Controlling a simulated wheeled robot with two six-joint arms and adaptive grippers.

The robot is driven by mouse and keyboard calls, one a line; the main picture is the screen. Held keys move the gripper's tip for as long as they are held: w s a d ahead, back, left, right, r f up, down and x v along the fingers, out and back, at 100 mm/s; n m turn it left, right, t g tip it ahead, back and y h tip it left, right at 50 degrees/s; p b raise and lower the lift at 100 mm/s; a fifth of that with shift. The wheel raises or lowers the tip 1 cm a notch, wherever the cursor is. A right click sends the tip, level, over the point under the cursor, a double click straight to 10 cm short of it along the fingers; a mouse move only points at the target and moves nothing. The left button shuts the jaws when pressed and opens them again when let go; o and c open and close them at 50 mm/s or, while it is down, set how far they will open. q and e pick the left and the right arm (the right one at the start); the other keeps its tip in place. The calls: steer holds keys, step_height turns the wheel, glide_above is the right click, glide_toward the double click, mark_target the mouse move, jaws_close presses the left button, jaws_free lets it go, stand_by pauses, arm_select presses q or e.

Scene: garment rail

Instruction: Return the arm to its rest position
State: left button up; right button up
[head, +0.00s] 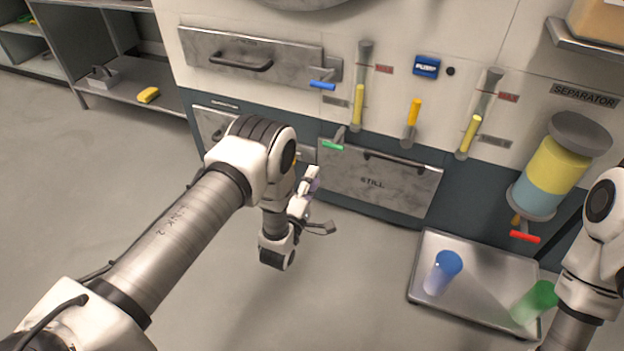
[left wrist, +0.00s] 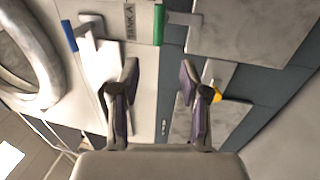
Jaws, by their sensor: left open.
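My left arm (head: 190,232) reaches in from the lower left toward the front of the panel. My left gripper (head: 317,205) is open and empty, in front of the lower panel and left of the drawer marked STILL (head: 375,182). In the left wrist view, its two fingers (left wrist: 159,82) stand apart with nothing between them. Beyond them are a blue-handled valve (left wrist: 70,36) and a green-handled valve (left wrist: 159,25). Part of my right arm (head: 600,225) shows at the right edge; its gripper is out of view.
The panel carries a blue valve handle (head: 322,85), a green one (head: 333,146) and gauge tubes. A separator vessel (head: 548,175) with a red handle (head: 525,237) is at right. A tray (head: 425,262) below holds blue (head: 447,264) and green (head: 541,297) cylinders. Floor at left is clear.

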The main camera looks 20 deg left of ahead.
arm_select(q)
steer(key=s+a+f+m+g+p, duration=0.1)
steer(key=s+f+m+g, duration=0.35)
steer(key=s, duration=0.85)
steer(key=s+a+f+m+g+p, duration=0.1)
steer(key=s+m+g+p, duration=0.1)
steer(key=s+m+g, duration=0.65)
steer(key=s+a+f+m+g+p, duration=0.1)
steer(key=s+f+m+g, duration=0.4)
steer(key=s, duration=1.2)
step_height(320, 180, up, 40)
steer(key=g+p, duration=0.2)
steer(key=p, duration=3.6)
steer(key=shift+w+d+n+y, duration=0.15)
steer(key=shift+n+y, duration=0.15)
steer(key=shift+y, duration=0.1)
steer(key=shift+f, duration=0.1)
